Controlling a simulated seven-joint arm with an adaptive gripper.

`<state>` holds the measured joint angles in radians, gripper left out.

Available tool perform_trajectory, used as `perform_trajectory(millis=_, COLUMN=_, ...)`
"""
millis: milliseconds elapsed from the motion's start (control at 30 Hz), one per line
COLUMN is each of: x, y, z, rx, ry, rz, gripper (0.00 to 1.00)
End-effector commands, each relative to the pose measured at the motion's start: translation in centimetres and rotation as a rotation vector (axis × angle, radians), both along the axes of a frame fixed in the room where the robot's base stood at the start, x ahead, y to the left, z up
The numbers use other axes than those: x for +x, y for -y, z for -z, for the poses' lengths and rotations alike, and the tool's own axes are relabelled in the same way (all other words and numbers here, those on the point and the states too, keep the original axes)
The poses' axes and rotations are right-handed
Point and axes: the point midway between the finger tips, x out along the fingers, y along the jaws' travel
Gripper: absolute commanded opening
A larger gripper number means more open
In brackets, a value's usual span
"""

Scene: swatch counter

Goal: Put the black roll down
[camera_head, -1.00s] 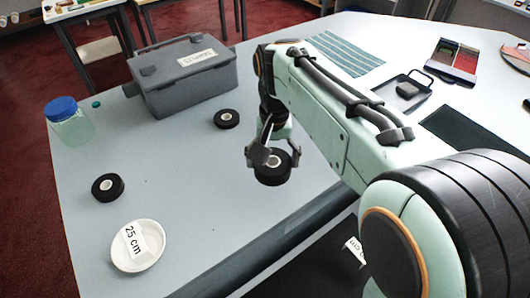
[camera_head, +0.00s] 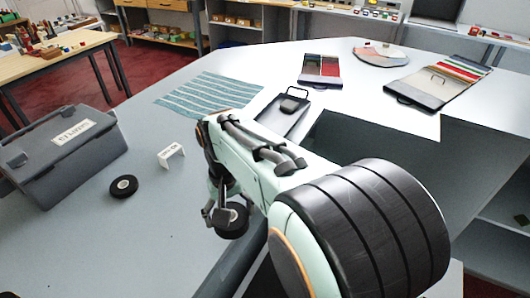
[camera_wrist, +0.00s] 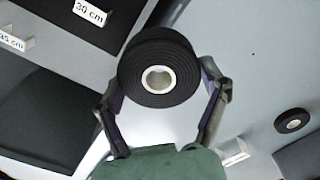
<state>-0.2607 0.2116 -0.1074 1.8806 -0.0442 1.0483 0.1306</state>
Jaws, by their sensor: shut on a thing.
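The black roll (camera_head: 235,226) is a thick ring of dark tape with a pale core. My gripper (camera_head: 226,212) is shut on it, one finger on each side, near the counter's front edge. In the wrist view the held roll (camera_wrist: 145,82) sits between the fingertips with its round face toward the camera. I cannot tell its exact height over the counter (camera_head: 150,235). A second black roll (camera_head: 124,193) lies flat on the counter to the left; it also shows at the right of the wrist view (camera_wrist: 293,120).
A grey lidded box (camera_head: 45,165) stands at the left. A white folded card (camera_head: 171,155) stands behind the second roll. A striped cloth (camera_head: 210,93), a black tray (camera_head: 285,115) and swatch boards (camera_head: 321,68) lie farther back. Bare counter surrounds the second roll.

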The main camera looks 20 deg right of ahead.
Motion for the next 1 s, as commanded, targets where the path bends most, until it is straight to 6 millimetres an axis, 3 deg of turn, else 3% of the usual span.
perform_trajectory(millis=133, x=0.0, y=7.0, z=3.3, rx=-0.002, ry=-0.007, rz=0.192, gripper=0.37)
perform_trajectory(millis=267, x=-2.0, y=14.1, z=6.3, rx=-0.001, ry=-0.008, rz=0.407, gripper=0.37)
perform_trajectory(millis=367, x=-4.9, y=19.3, z=8.4, rx=0.0, ry=-0.007, rz=0.586, gripper=0.37)
perform_trajectory(millis=500, x=-10.9, y=25.1, z=11.1, rx=0.0, ry=-0.007, rz=0.854, gripper=0.37)
perform_trajectory(millis=633, x=-17.7, y=28.5, z=13.1, rx=0.001, ry=-0.005, rz=1.108, gripper=0.37)
perform_trajectory(millis=800, x=-25.5, y=30.1, z=14.6, rx=0.0, ry=-0.003, rz=1.383, gripper=0.37)
perform_trajectory(millis=900, x=-28.1, y=30.7, z=15.0, rx=-0.001, ry=-0.001, rz=1.479, gripper=0.37)
perform_trajectory(millis=1000, x=-29.4, y=30.8, z=15.2, rx=-0.001, ry=0.0, rz=1.529, gripper=0.37)
